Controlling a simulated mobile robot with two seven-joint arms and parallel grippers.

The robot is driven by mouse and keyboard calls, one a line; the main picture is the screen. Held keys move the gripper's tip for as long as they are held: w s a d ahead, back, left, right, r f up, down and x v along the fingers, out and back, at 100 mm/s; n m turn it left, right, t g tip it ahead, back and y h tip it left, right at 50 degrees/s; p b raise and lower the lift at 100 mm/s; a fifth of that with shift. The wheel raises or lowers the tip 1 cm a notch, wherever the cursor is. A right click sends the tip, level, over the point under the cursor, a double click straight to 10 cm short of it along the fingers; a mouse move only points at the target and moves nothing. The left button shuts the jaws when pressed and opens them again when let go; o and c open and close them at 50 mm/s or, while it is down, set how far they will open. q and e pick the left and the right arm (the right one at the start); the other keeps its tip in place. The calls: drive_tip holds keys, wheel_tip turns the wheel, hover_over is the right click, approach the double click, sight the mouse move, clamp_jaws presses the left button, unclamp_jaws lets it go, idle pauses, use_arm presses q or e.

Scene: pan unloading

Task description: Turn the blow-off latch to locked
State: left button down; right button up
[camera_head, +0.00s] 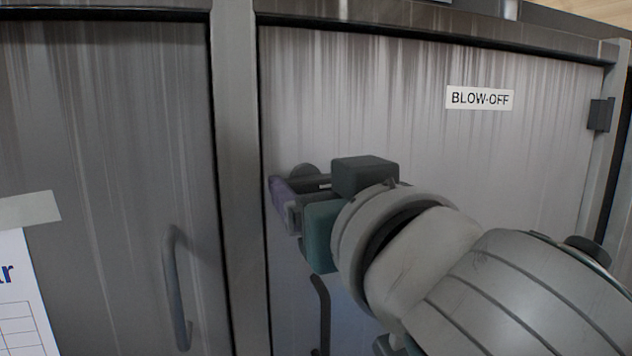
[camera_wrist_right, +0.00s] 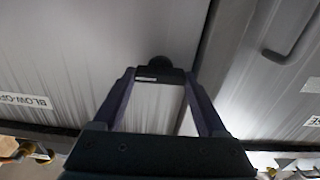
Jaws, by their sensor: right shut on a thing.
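The blow-off door (camera_head: 400,130) is a streaked grey metal panel marked by a white BLOW-OFF label (camera_head: 480,97). Its dark latch (camera_head: 304,170) sits near the door's left edge, mostly hidden behind my right gripper (camera_head: 292,200) in the head view. In the right wrist view, the latch's round dark end (camera_wrist_right: 159,62) shows just beyond the fingertips, and a dark bar with a small pale mark spans between them. My right gripper (camera_wrist_right: 160,76) is shut on the latch. The lettering on the small mark is too small to read. My left gripper is not in view.
A curved door handle (camera_head: 322,310) hangs below my right gripper. A neighbouring panel with its own handle (camera_head: 174,290) is at left, past a vertical post (camera_head: 237,170). A paper sheet (camera_head: 22,295) is at far left. A hinge (camera_head: 600,114) is at right.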

drive_tip(key=n+p, duration=0.1)
drive_tip(key=n, duration=0.3)
drive_tip(key=shift+r+p, duration=0.1)
drive_tip(key=shift+p, duration=0.2)
drive_tip(key=n+p, duration=0.1)
drive_tip(key=n, duration=0.4)
drive_tip(key=shift+a, duration=0.1)
drive_tip(key=n+p, duration=0.1)
drive_tip(key=n, duration=0.3)
drive_tip(key=shift+f+n+p, duration=0.15)
drive_tip(key=shift+n+p, duration=0.2)
drive_tip(key=shift+n, duration=0.7)
drive_tip(key=shift+f+n+p, duration=0.1)
drive_tip(key=shift+n+p, duration=0.2)
drive_tip(key=shift+n, duration=0.75)
drive_tip(key=o, duration=1.1)
drive_tip(key=shift+s, duration=0.2)
